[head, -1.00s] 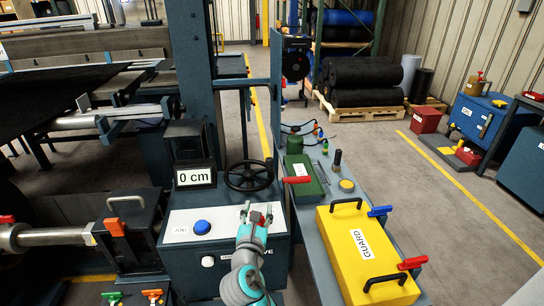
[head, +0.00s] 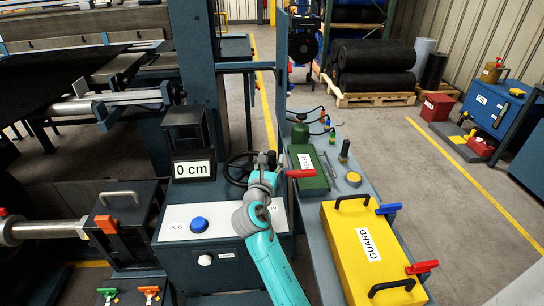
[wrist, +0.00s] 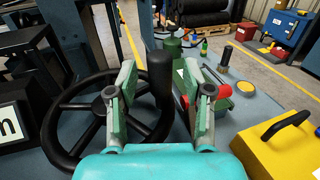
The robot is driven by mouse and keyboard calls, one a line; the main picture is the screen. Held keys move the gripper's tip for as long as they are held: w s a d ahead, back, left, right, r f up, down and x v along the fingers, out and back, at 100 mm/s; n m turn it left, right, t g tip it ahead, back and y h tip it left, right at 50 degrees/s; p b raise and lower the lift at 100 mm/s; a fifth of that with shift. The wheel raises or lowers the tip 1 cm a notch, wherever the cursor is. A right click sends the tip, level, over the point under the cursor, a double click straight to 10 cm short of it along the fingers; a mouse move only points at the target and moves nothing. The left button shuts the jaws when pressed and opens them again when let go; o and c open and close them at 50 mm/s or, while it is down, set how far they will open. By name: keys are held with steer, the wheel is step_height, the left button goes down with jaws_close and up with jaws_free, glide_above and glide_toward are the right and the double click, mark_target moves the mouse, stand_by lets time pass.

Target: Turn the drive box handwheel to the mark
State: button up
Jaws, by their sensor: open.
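The black drive box handwheel (head: 236,168) stands on the drive box (head: 228,256) and is partly hidden behind my arm in the head view. In the wrist view the handwheel (wrist: 57,146) fills the left side, with its upright black knob (wrist: 160,78) on the rim. My gripper (wrist: 163,82) is open, with a finger on each side of the knob; I cannot tell whether either touches it. The display (head: 193,169) reads 0 cm. The mark is not discernible.
A blue button (head: 199,224) is on the drive box top. To the right, a bench holds the yellow guard (head: 345,222), a green box (head: 309,165) with a red handle, and a green bottle (head: 300,132).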

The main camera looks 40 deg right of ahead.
steer(key=shift+x, duration=1.3)
jaws_close()
